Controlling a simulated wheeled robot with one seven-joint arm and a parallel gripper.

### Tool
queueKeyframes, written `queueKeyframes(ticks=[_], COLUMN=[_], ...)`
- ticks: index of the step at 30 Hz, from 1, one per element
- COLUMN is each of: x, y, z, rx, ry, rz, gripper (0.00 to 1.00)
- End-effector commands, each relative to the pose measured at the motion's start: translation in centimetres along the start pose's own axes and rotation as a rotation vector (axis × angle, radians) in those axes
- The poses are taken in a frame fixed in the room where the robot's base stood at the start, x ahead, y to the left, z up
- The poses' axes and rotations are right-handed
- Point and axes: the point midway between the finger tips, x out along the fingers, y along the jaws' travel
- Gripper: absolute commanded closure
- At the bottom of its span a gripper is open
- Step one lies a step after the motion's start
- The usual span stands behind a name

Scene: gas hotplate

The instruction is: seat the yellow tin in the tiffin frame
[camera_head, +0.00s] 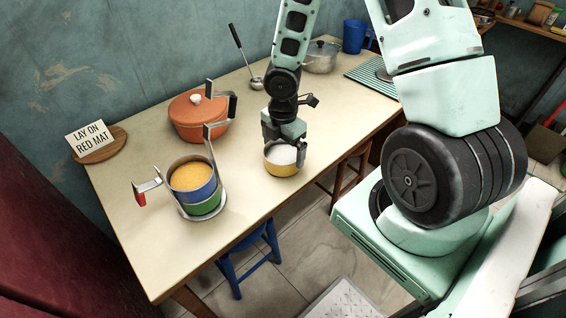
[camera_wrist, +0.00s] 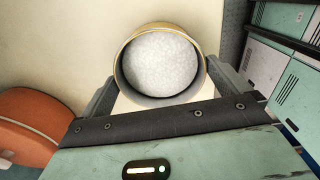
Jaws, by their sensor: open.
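The yellow tin (camera_head: 282,169), filled with something white and grainy, stands upright near the table's front edge. In the wrist view its round rim (camera_wrist: 122,75) lies between the two fingers. My gripper (camera_head: 284,148) is directly over the tin, pointing down, with its open fingers on either side of it; I cannot tell whether they touch it. The tiffin frame (camera_head: 218,208) stands to the left on the table. It holds a green tin (camera_head: 206,207) with a blue tin (camera_head: 197,193) on top, which has yellow-orange contents. The frame's red-tipped latch arm (camera_head: 141,194) sticks out to the left.
An orange lidded pot (camera_head: 198,118) stands behind, between the frame and my gripper. A ladle (camera_head: 256,82), a grey pot (camera_head: 320,58) and a blue mug (camera_head: 354,37) are farther back. The table's front left is clear.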

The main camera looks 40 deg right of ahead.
Motion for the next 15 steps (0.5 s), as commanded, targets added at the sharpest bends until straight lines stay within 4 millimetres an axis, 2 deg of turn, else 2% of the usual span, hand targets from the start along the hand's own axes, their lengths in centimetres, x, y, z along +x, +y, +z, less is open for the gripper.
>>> queueKeyframes(ticks=[1,3,12,15], x=[1.05,1.61,1.84,1.83], y=[-0.02,0.02,0.02,0.02], z=[-0.1,-0.04,-0.01,-0.02], rx=[-0.004,-0.001,0.0,0.0], ry=[0.0,0.0,0.0,0.0], rz=[-0.002,-0.001,0.0,0.0], gripper=[0.0,0.0,0.0,0.28])
